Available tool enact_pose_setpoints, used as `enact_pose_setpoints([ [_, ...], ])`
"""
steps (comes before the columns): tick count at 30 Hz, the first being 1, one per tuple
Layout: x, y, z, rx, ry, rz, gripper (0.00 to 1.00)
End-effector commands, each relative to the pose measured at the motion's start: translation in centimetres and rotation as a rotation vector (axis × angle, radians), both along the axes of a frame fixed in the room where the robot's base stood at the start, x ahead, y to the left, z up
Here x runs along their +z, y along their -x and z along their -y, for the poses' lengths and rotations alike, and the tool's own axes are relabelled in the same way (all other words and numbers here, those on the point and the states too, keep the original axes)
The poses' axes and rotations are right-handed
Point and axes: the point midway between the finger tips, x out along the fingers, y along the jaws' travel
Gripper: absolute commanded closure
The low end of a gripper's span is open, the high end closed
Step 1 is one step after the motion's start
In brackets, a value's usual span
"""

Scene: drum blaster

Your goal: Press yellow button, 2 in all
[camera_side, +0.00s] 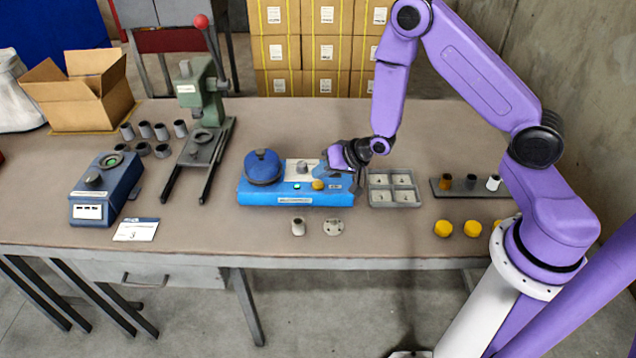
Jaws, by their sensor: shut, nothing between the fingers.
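A blue device (290,198) sits on the middle of the table, with a blue rounded drum (263,166) on its left part. A small yellow button (318,185) is on its top at the right, with a small pale round part (297,186) to the left of it. My gripper (334,172) is shut and empty, just above and to the right of the yellow button. It covers the right end of the device. I cannot tell whether the fingertips touch anything there.
A grey compartment tray (394,200) stands close to the right of the device. Several yellow caps (472,229) lie at the right front. A green press (203,95) and a blue instrument (105,188) stand left. Two small metal parts (298,227) lie in front.

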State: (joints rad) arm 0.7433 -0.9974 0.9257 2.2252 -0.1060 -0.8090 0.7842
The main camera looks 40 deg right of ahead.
Motion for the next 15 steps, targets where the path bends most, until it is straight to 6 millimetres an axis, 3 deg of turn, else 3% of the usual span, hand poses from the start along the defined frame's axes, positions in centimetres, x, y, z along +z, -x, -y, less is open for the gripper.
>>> enact_pose_setpoints([
  [15, -0.80, -0.02, 0.01, -0.001, 0.000, 0.001, 1.00],
])
